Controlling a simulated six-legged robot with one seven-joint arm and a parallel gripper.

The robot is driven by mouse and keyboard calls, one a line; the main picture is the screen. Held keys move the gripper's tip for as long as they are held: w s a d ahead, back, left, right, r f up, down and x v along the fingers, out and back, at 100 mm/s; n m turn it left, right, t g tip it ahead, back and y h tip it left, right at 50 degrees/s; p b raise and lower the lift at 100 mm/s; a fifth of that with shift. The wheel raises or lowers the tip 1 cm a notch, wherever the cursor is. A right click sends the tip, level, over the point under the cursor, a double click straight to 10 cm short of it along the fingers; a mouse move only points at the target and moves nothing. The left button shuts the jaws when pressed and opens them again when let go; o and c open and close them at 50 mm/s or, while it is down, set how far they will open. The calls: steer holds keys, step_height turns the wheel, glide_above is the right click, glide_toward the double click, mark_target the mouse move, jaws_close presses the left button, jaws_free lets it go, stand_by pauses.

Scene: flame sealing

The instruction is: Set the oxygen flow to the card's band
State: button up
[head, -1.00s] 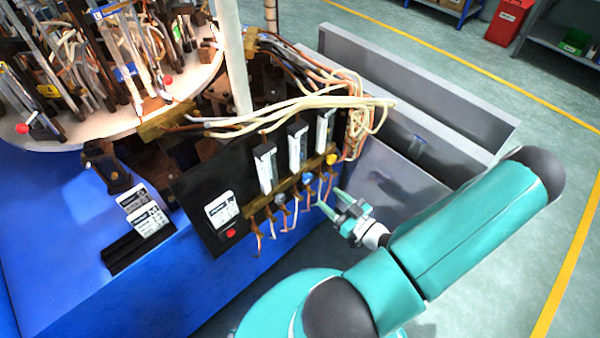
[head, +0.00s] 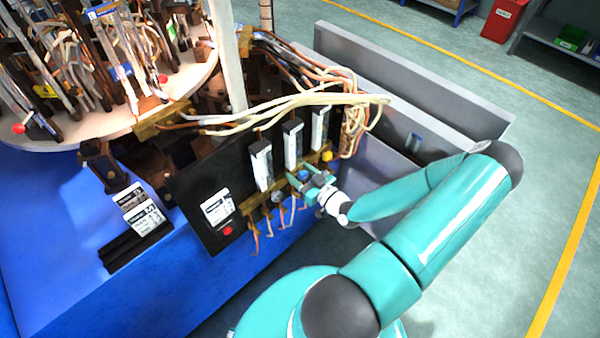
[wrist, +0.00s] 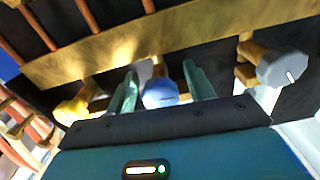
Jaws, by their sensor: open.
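The black flow panel (head: 190,194) carries three upright flow tubes, the left one (head: 261,166), the middle one (head: 292,145) and the right one (head: 319,127), above a brass manifold (head: 252,201). In the wrist view a blue knob (wrist: 159,93) sits between the two fingers of my gripper (wrist: 160,92), with a yellow knob (wrist: 72,110) to the left and a grey knob (wrist: 282,68) to the right. My gripper (head: 306,184) is open around the blue knob. I cannot tell whether the fingers touch it. A white card (head: 217,208) is on the panel's left; its text and the tube readings are too small to read.
A red button (head: 227,230) sits below the card. Pale and copper hoses (head: 290,104) run above the panel. Thin copper tubes hang below the manifold. More white cards (head: 140,210) stand at the left on the blue machine body. A grey metal bin wall (head: 420,70) is behind my arm.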

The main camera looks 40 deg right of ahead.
steer(key=c, duration=0.9)
steer(key=shift+n, duration=1.6)
steer(key=shift+c, duration=0.2)
steer(key=o, duration=0.9)
steer(key=shift+o, duration=0.2)
steer(key=s, duration=1.3)
steer(key=shift+s+d, duration=0.25)
steer(key=shift+s, duration=0.15)
